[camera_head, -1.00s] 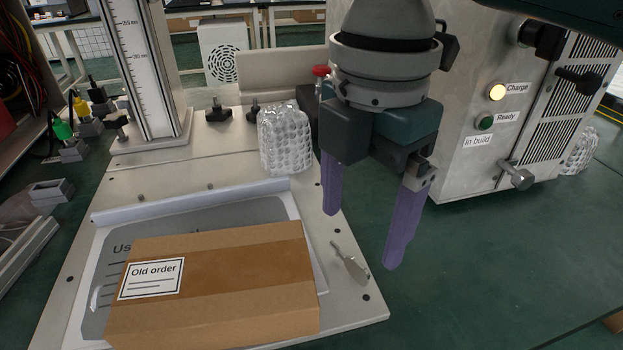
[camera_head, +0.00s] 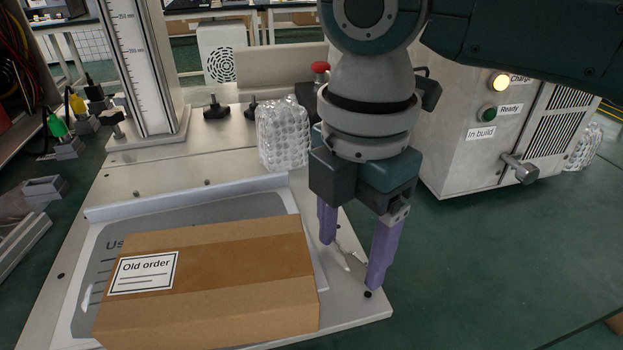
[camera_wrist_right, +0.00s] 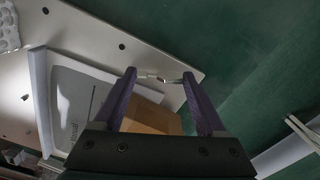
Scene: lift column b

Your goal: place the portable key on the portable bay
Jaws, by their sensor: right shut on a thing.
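The portable key (camera_head: 345,254) is a small silver metal piece at the right edge of the pale base plate. My right gripper (camera_head: 350,266), with purple fingers, reaches down over it with the fingertips close to the plate. It is shut on the key, which also shows between the fingertips (camera_wrist_right: 160,77) in the right wrist view as a thin bright piece (camera_wrist_right: 165,79). The fingers partly hide the key in the head view. No portable bay can be made out with certainty. My left gripper is not in view.
A cardboard box (camera_head: 215,290) labelled "Old order" lies on a grey printed sheet (camera_head: 230,207) on the base plate (camera_head: 355,318). Bubble wrap (camera_head: 283,135) stands behind. A metal cabinet (camera_head: 450,150) with Charge and Ready lamps stands right. The green surface (camera_head: 500,270) at right is open.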

